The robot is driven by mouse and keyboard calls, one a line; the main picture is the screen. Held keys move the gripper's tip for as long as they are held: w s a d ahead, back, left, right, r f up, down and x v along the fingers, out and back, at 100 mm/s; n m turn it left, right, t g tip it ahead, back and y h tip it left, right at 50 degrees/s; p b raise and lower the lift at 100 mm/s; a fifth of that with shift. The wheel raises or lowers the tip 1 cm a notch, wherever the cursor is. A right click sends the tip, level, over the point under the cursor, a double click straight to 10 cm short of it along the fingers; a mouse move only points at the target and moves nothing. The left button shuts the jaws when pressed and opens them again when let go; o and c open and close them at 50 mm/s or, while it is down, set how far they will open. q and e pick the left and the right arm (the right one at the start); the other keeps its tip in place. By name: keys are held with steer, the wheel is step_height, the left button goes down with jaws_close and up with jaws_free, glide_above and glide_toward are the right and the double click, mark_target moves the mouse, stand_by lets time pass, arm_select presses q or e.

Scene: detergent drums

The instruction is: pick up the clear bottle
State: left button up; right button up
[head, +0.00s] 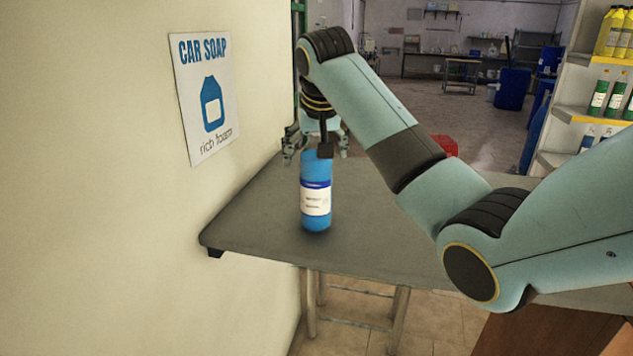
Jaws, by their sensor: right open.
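A blue bottle (315,168) with a white label stands upright on the grey table, near its left end. It is the only bottle I see on the table; I cannot tell whether it is clear plastic with blue liquid inside. My right gripper (318,154) points down at the bottle's top, with its fingers spread to either side. The bottle's cap is hidden by the gripper. I cannot tell whether any finger touches the bottle. My left gripper is not in view.
The grey table (255,235) borders the wall on the left, which carries a car soap poster (208,97). A shelf (575,114) with yellow and green bottles stands at the right. A red object (445,145) shows behind my right arm. Blue drums (512,88) stand farther back.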

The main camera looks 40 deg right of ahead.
steer(key=c, duration=1.7)
jaws_close()
steer(key=shift+r, duration=0.1)
